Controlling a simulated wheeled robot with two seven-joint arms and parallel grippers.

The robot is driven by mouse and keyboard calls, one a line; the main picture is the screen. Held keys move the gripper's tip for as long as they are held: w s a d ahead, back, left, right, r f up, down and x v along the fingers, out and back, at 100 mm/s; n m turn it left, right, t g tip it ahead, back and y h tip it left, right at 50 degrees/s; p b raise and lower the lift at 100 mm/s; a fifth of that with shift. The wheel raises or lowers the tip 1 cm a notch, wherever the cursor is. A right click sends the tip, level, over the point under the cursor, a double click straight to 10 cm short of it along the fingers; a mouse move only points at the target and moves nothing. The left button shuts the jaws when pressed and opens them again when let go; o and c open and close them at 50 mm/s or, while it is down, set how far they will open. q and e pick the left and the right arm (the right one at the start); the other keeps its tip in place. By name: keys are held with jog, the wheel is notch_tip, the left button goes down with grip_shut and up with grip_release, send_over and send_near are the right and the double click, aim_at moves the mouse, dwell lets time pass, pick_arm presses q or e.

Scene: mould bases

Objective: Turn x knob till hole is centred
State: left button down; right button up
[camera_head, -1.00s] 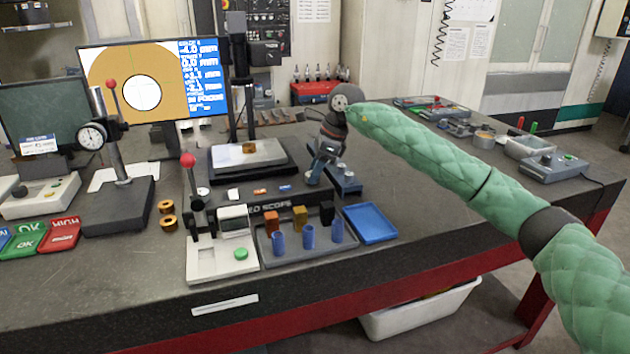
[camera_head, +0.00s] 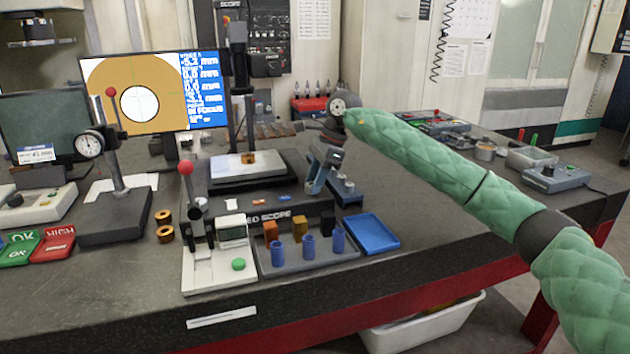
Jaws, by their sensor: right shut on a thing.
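My right gripper (camera_head: 314,184) is shut at the right side of the microscope stage (camera_head: 225,180), where the x knob would be. The knob itself is hidden by the fingers, so I cannot make out its outline. A small brass part (camera_head: 248,158) sits on the stage's light plate. The monitor (camera_head: 165,88) shows an orange disc with a white round hole, thin crosshair lines and a blue readout panel. The readout digits are too blurred to read surely. My left gripper is out of view.
A grey tray (camera_head: 345,254) with several small blocks and blue cylinders lies in front of the stage, beside an empty blue tray (camera_head: 372,234). A lever device (camera_head: 218,274) and a dial gauge stand (camera_head: 113,213) are to the left.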

jog(key=o, duration=1)
jog(key=shift+r, duration=0.1)
